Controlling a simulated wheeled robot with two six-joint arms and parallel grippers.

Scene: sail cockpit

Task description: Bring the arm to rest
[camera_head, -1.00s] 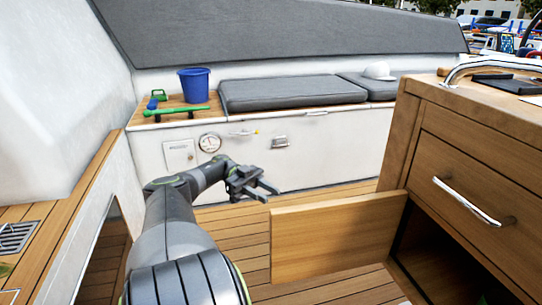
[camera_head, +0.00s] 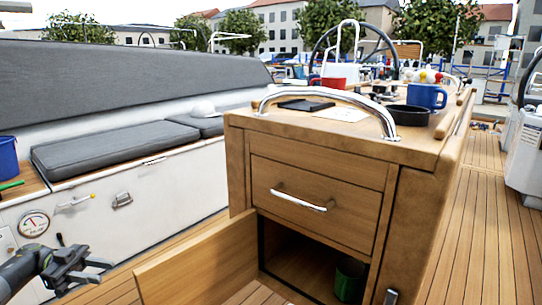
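My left gripper (camera_head: 92,270) shows at the lower left of the head view, in front of the white bench side. Its two fingers are apart and nothing is between them. It is to the left of the open wooden cabinet door (camera_head: 195,267), apart from it. My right gripper is out of view.
The wooden cabinet (camera_head: 318,172) has a shut drawer with a metal handle (camera_head: 302,199). A green can (camera_head: 350,279) stands in the open compartment below. A blue mug (camera_head: 426,96) and a dark round dish (camera_head: 408,115) stand on top.

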